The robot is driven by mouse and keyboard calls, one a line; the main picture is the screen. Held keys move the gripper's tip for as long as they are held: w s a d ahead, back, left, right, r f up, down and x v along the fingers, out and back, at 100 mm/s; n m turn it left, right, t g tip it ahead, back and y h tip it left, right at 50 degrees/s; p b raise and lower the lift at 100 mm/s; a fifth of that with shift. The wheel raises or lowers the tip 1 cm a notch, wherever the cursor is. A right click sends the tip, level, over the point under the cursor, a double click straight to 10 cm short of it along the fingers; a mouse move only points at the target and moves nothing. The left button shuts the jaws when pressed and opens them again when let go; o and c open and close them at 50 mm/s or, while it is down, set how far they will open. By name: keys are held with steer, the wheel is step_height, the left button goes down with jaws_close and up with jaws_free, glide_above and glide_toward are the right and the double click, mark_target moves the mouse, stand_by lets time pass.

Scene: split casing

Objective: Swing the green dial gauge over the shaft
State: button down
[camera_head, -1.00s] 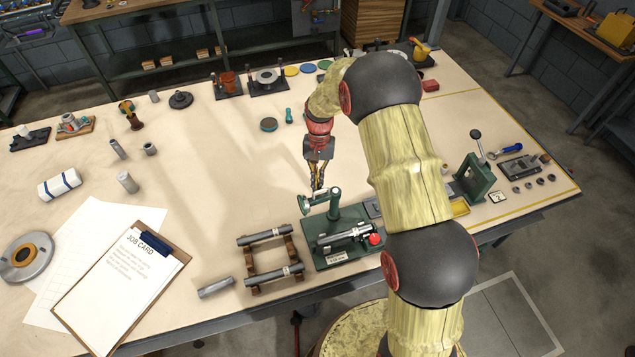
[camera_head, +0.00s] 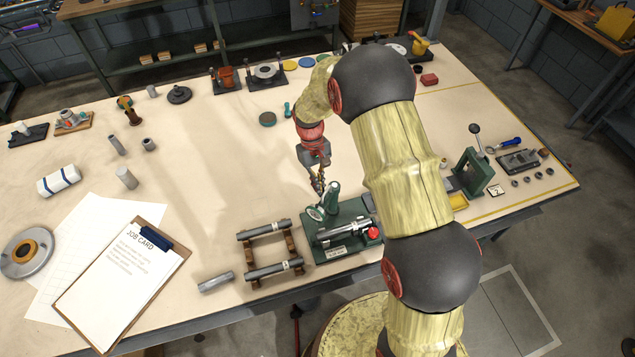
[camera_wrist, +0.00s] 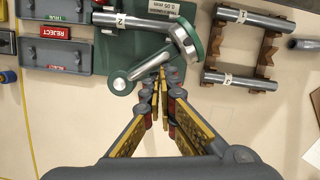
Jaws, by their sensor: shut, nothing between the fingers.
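The green dial gauge (camera_head: 316,212) sits on a swing arm from a green post (camera_head: 333,190) on a green base. In the wrist view the gauge (camera_wrist: 185,40) is at upper centre right, its arm slanting up from the round pivot cap (camera_wrist: 119,84). The grey shaft (camera_head: 345,231) lies on the base in front of the post; in the wrist view the shaft (camera_wrist: 118,20) ends close to the gauge, which partly covers that end. My gripper (camera_head: 320,188) is shut and empty, its fingertips (camera_wrist: 160,78) beside the swing arm. Whether they touch it is unclear.
A rack with two labelled shafts (camera_head: 268,270) stands left of the base, and a loose grey cylinder (camera_head: 215,282) lies beyond it. The table behind my gripper is mostly clear.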

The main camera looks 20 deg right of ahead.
steer(key=n, duration=0.1)
steer(key=s+n, duration=0.1)
steer(key=n, duration=0.1)
steer(key=shift+s+d+h, duration=0.3)
steer(key=shift+h, duration=0.1)
steer(key=n, duration=0.1)
steer(key=s+d+n, duration=0.1)
steer(key=n, duration=0.1)
steer(key=shift+s+t+h+p, duration=0.2)
steer(key=shift+t+h+p, duration=0.1)
steer(key=shift+t+p, duration=0.1)
steer(key=shift+s+d+n, duration=0.4)
steer(key=shift+d+n, duration=0.2)
steer(key=shift+n, duration=0.4)
steer(key=shift+d, duration=0.15)
glide_toward(327, 200)
steer(key=r, duration=0.1)
steer(key=a+r, duration=0.1)
steer(key=w+a+r, duration=0.1)
steer(key=r, duration=0.1)
steer(key=shift+w+a, duration=0.1)
steer(key=shift+a, duration=0.15)
